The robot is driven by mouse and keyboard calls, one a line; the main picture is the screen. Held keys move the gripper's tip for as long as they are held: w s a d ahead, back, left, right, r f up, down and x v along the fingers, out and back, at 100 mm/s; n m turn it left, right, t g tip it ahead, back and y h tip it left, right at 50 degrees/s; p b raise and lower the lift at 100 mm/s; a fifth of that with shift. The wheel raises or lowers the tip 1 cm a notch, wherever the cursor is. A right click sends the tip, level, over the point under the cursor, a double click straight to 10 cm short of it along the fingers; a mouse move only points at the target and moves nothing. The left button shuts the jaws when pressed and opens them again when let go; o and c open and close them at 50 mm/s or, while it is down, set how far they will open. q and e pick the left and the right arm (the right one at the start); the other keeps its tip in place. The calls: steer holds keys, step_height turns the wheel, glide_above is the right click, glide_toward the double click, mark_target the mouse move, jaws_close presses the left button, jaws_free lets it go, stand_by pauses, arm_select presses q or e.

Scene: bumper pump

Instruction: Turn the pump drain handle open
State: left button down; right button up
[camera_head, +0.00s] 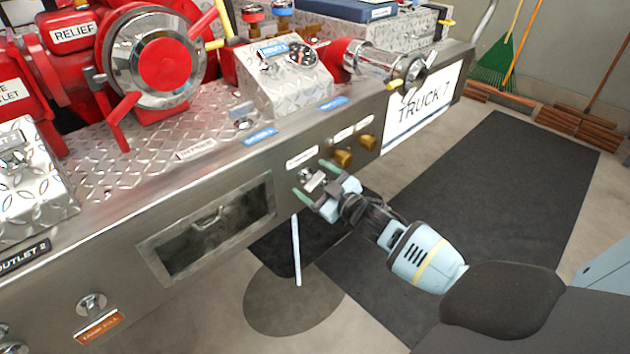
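A small chrome handle (310,181) sits on the steel front panel (225,175), below a white label (302,157) too small to read. It is probably the pump drain handle. My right gripper (309,177) reaches up to it from the lower right. Its two green-tipped fingers are apart, one above and one below the handle. I cannot tell whether they touch it. The gripper partly hides the handle, so its turn is hard to read. My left gripper is not in view.
Two brass fittings (355,150) are close right of the handle. A pale thin vertical streak (296,250) hangs below the panel, above a dark round floor patch (290,302). A red pump (150,60) stands on the deck. A dark mat (480,190) covers the floor at right.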

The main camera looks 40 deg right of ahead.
mark_target(318, 184)
steer(key=shift+s, duration=0.1)
steer(key=s+p, duration=0.1)
steer(key=s, duration=0.5)
steer(key=shift+d+p, duration=0.2)
steer(key=shift+p, duration=0.1)
steer(key=shift+s+d, duration=0.1)
steer(key=shift+s, duration=0.7)
